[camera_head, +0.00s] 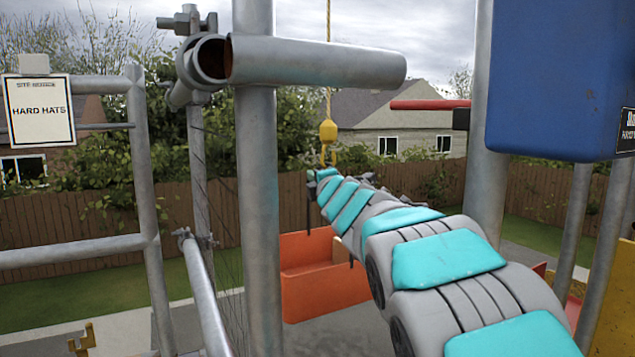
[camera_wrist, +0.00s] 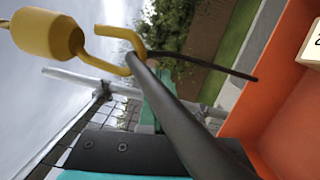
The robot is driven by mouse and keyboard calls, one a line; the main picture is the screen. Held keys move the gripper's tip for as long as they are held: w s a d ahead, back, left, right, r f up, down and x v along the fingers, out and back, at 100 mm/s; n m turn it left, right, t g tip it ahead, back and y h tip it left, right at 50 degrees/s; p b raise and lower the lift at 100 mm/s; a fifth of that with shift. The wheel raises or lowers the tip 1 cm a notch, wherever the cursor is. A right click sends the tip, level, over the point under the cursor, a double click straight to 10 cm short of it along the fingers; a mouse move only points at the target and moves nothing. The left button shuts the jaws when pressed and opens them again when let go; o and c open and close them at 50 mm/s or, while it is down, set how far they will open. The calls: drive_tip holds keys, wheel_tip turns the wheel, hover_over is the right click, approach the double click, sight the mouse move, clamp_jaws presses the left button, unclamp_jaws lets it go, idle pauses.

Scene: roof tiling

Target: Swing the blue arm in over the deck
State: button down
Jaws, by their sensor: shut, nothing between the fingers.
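A blue housing (camera_head: 560,75) with a dark label hangs at the upper right of the head view; I cannot tell how it joins the blue arm. My gripper (camera_head: 322,176) is at the far end of my arm, near the yellow hook (camera_head: 328,155), and is shut and empty. The wrist view shows the hook (camera_wrist: 130,55) close by, around dark rods that run toward an orange tub (camera_wrist: 275,110). The fingertips are not clear there.
The orange tub (camera_head: 320,275) sits low behind the scaffold tubes. A thick upright tube (camera_head: 258,200) and a horizontal tube (camera_head: 315,62) stand left of my arm. A guardrail (camera_head: 70,250) with a hard-hat sign (camera_head: 40,110) is at the left. A wooden fence (camera_head: 200,205) runs behind.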

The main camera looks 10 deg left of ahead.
drive_tip(key=shift+x, duration=1.1)
drive_tip(key=shift+d, duration=0.15)
